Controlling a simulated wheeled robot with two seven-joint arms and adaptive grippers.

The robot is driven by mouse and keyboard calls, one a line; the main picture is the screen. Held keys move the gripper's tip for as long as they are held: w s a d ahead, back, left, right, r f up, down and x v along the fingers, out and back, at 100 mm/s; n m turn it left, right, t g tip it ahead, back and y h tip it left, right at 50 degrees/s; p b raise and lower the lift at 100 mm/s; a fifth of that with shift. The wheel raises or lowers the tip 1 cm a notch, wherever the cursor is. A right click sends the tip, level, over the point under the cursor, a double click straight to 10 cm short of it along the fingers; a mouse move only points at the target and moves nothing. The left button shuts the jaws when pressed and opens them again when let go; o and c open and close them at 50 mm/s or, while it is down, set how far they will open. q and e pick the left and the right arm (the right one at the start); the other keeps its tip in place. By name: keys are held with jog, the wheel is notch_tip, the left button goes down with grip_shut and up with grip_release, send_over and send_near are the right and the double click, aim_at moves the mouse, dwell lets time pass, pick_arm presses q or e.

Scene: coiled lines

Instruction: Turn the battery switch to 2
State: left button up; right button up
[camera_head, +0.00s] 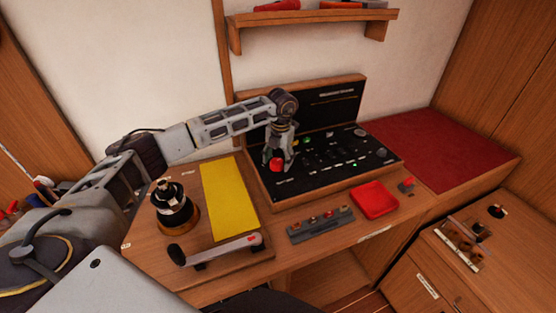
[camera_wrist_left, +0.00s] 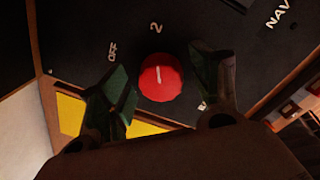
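The battery switch is a round red knob (camera_wrist_left: 160,78) on the black panel (camera_head: 335,175), at the panel's left end. It also shows in the head view (camera_head: 277,165), partly covered by my gripper. In the left wrist view its white pointer line aims roughly at the "2" label (camera_wrist_left: 156,27). My left gripper (camera_wrist_left: 165,85) is open, with one finger on each side of the knob and a visible gap at each side. I cannot tell how deep the fingertips reach. My right gripper is not in view.
The panel holds several small switches and lights right of the knob. A yellow sheet (camera_head: 228,198), a brass-based black device (camera_head: 174,208) and a crank handle (camera_head: 222,248) lie left and in front. A red tray (camera_head: 375,199) and a grey rack (camera_head: 321,225) sit in front.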

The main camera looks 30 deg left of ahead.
aim_at(280, 161)
pick_arm(q)
notch_tip(280, 161, up, 12)
jog(key=shift+d, duration=0.35)
dwell(0.7)
jog(key=shift+s+f, duration=0.1)
dwell(0.5)
